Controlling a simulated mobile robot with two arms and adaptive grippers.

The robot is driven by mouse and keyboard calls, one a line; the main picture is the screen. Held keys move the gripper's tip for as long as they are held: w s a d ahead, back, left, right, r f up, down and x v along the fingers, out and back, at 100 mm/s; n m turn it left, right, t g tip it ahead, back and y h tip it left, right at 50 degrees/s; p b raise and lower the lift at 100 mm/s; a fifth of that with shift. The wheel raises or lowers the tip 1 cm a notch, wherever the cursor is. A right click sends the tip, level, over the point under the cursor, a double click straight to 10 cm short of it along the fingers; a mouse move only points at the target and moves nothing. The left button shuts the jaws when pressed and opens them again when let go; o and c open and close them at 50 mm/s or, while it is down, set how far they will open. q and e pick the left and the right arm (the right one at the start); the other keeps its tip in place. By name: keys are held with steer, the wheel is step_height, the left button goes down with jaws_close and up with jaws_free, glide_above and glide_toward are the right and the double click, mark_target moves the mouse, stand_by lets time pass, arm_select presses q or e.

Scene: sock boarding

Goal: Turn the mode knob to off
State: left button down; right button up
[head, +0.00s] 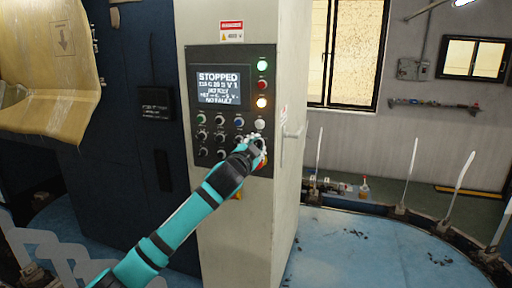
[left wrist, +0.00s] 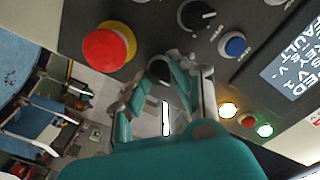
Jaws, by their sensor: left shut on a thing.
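The control panel (head: 213,92) is on the front of a pale cabinet, with a lit screen (head: 219,87) reading STOPPED. My left gripper (head: 258,148) is at the panel's lower right. In the left wrist view my left gripper (left wrist: 172,80) is shut on a dark knob (left wrist: 158,69), apparently the mode knob, between its fingers. The fingers hide much of it; I cannot read its label or setting. A red emergency button (left wrist: 104,48) on a yellow base is beside it. Another black knob (left wrist: 197,15) and a blue button (left wrist: 235,46) are close by. My right gripper is not in view.
Green, red and amber lamps (head: 262,84) line the panel's right edge. A yellowish sheet (head: 50,70) hangs at upper left. The blue floor (head: 350,240) at right has small dark debris.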

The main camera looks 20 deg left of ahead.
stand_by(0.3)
arm_select(q)
steer(key=c, duration=1.1)
jaws_free()
steer(key=s, duration=1.2)
steer(key=shift+a, duration=0.2)
